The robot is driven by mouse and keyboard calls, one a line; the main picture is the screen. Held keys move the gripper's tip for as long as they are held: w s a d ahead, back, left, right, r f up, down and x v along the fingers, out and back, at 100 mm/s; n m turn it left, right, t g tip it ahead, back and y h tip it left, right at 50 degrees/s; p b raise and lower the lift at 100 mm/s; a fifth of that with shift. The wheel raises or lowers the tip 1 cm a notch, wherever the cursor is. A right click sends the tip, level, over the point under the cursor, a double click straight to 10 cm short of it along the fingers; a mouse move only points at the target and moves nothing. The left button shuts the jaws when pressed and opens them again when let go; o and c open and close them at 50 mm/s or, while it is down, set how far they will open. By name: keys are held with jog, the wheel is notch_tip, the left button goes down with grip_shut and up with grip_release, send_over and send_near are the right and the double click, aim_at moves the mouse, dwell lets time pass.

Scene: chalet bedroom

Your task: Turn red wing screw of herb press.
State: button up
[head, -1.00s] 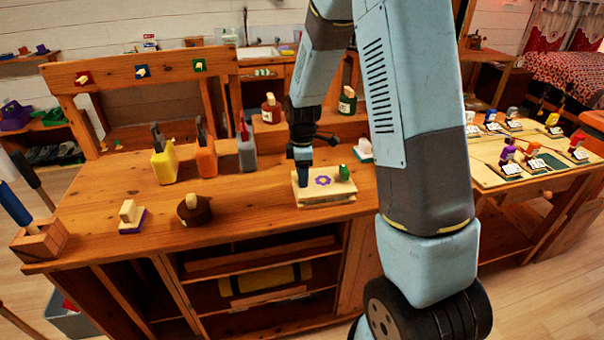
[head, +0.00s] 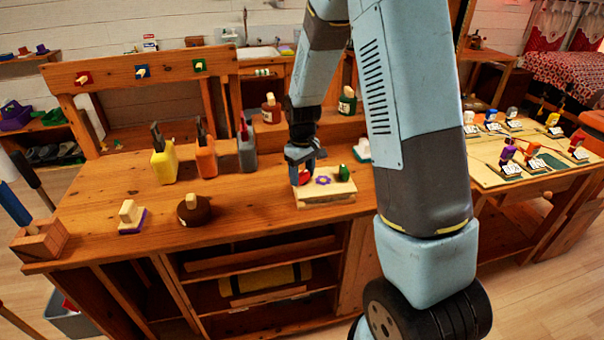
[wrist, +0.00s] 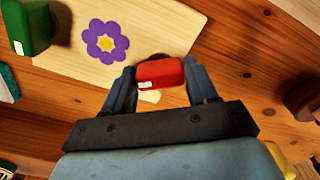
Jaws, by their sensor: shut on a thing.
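The herb press is a pale wooden board (head: 338,190) on the workbench, with a purple flower mark (head: 322,180), which also shows in the wrist view (wrist: 105,41). A green wing screw (head: 344,172) stands at its right end in the head view and at top left in the wrist view (wrist: 27,25). The red wing screw (wrist: 160,73) is between my gripper's fingers in the wrist view and shows partly in the head view (head: 304,178). My gripper (head: 302,170) points down over the press's left end, shut on the red wing screw. The screw's shaft is hidden.
Yellow (head: 164,164), orange (head: 206,158) and grey (head: 246,150) containers stand to the left on the bench. A round brown item with a pale block (head: 194,212) lies nearer the front.

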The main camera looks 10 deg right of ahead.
aim_at(302, 173)
jog(key=m, duration=0.5)
jog(key=shift+m, duration=0.3)
dwell(0.4)
jog(key=o, duration=1)
notch_tip(302, 173, up, 14)
jog(key=shift+f, duration=0.15)
